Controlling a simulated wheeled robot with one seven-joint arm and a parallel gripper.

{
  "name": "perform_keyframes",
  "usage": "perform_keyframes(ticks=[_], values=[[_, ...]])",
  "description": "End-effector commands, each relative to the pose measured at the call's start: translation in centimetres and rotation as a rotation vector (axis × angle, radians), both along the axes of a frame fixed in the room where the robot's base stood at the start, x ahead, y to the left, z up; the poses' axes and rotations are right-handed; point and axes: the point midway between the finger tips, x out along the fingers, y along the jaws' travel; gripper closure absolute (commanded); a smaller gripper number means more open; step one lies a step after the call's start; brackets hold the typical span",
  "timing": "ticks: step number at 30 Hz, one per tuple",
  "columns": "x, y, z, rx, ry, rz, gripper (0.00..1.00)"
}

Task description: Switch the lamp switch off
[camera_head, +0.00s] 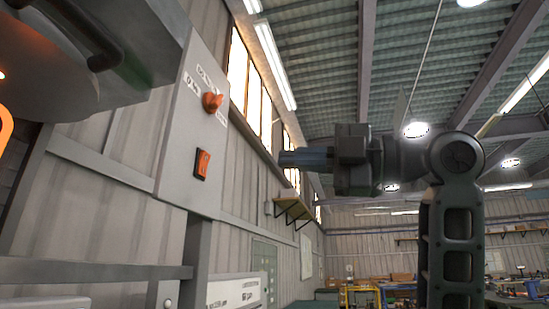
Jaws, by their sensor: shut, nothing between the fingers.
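A grey control panel (178,172) stands at the left, seen at a steep angle. It carries a red-orange rotary knob (212,101) with small white labels around it. Below the knob is a red rocker switch (202,165) in a dark frame; which way it is pressed I cannot tell. Neither is labelled clearly enough to read as the lamp switch. My gripper (283,158) points left toward the panel at about the rocker's height. It is shut and empty, with a visible gap between it and the panel in the picture.
A large dark grey machine part (150,45) with a handle overhangs the upper left, near the panel. An orange glow shows at the far left edge. A wall shelf (292,206) is behind my gripper. The space between gripper and panel looks clear.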

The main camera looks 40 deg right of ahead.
Motion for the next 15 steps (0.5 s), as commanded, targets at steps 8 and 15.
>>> perform_keyframes(ticks=[8,15], values=[[4.3,3.3,0.9,0.000,0.002,0.005,1.00],[7.8,5.8,1.4,0.001,0.003,0.004,1.00]])
